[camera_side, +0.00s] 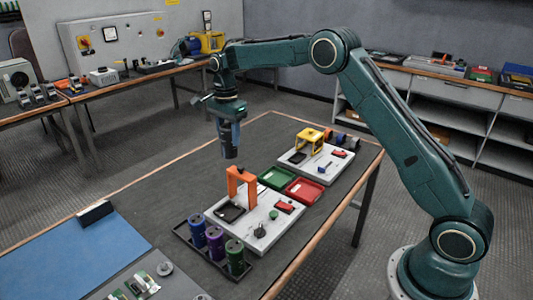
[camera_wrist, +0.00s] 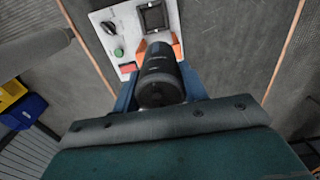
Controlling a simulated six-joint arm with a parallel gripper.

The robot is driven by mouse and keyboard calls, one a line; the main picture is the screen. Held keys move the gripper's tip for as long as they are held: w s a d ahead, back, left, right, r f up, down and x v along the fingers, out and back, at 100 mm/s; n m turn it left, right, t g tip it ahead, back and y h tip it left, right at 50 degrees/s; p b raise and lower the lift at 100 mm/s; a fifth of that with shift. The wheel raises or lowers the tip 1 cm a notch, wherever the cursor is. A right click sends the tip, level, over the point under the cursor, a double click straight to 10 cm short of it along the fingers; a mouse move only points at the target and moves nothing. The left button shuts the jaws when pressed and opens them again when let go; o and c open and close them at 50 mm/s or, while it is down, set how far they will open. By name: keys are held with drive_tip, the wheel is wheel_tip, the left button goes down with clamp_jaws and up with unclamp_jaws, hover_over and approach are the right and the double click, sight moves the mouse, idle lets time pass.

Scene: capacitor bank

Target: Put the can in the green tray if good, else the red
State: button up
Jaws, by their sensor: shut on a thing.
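My gripper (camera_side: 228,122) is shut on a dark grey can (camera_side: 231,149) and holds it upright, in the air above the table. In the wrist view the same can (camera_wrist: 160,75) sits between my blue fingers, its end facing the camera. The green tray (camera_side: 277,178) and the red tray (camera_side: 305,190) lie side by side on the table, to the right of and below the can. Both look empty. Neither tray can be made out in the wrist view.
A white test board (camera_side: 255,240) with an orange arch (camera_side: 241,185), dark square, green button and red part stands below my gripper. A black rack (camera_side: 190,240) holds blue, purple and green cans. Another board with a yellow frame (camera_side: 310,142) stands behind the trays. The table's left middle is clear.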

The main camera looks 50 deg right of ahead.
drive_tip(key=w+d+f, duration=0.1)
drive_tip(key=d, duration=1.1)
hover_over(276, 179)
drive_tip(key=f, duration=0.1)
wheel_tip(276, 179, down, 20)
drive_tip(key=shift+s+f, duration=0.1)
drive_tip(key=shift+f, duration=0.15)
idle(0.3)
drive_tip(key=o, duration=1.1)
drive_tip(key=shift+o, duration=0.2)
wheel_tip(276, 179, up, 12)
